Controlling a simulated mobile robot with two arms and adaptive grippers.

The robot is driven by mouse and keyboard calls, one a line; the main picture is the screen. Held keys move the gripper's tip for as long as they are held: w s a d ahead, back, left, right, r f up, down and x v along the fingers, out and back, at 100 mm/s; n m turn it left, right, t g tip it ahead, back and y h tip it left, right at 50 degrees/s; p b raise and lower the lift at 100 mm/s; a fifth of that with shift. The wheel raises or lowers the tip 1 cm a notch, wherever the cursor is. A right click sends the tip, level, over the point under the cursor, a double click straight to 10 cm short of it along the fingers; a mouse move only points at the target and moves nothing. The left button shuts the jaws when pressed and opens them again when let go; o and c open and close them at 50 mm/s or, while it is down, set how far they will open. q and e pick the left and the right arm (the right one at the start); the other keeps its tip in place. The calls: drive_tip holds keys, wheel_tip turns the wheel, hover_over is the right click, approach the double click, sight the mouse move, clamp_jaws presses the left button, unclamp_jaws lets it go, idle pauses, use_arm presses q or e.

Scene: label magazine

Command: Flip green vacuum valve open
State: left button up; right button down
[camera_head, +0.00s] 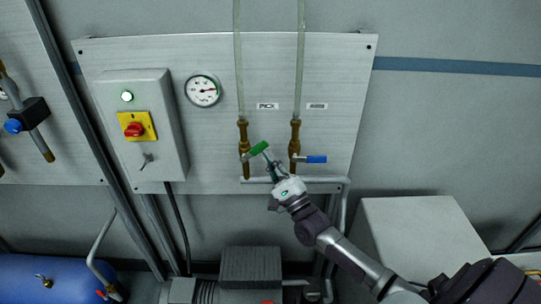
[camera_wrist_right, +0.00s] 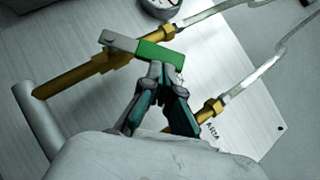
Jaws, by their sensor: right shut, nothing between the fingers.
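The green valve handle (camera_head: 258,148) sits on the left brass valve (camera_head: 243,150), under the label PICK (camera_head: 267,106). The handle slants up to the right, away from the pipe, neither in line with it nor level. My right gripper (camera_head: 270,161) is just below the handle's free end. In the right wrist view, the green handle (camera_wrist_right: 159,52) lies across the tips of my right gripper (camera_wrist_right: 158,70). The fingers are shut with nothing between them, and the tips look to be touching or very close to the handle. My left gripper is not in view.
A second brass valve (camera_head: 294,140) with a blue handle (camera_head: 316,159), pointing right, stands close on the right. A gauge (camera_head: 203,91) and a switch box (camera_head: 143,120) are on the panel to the left. A pump (camera_head: 250,268) is below.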

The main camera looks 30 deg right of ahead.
sight(261, 146)
drive_tip(key=r+n+g+y+p, duration=0.1)
drive_tip(key=n+p, duration=0.1)
drive_tip(key=a+r+n+g+p, duration=0.1)
drive_tip(key=n+p, duration=0.1)
drive_tip(key=r+n+g+y+p, duration=0.1)
drive_tip(key=n+g+p, duration=0.1)
drive_tip(key=p, duration=0.1)
drive_tip(key=shift+w+a+r+y, duration=0.15)
drive_tip(key=shift+w+r+y, duration=0.15)
drive_tip(key=shift+w+r, duration=0.1)
drive_tip(key=shift+w+a+r+n+g+p, duration=0.15)
drive_tip(key=shift+w+a+n+g+p, duration=0.1)
drive_tip(key=shift+n+g+p, duration=0.25)
drive_tip(key=shift+w+a+r+p, duration=0.2)
drive_tip(key=shift+w+a+p, duration=0.05)
drive_tip(key=shift+a+p, duration=0.2)
drive_tip(key=shift+r, duration=0.1)
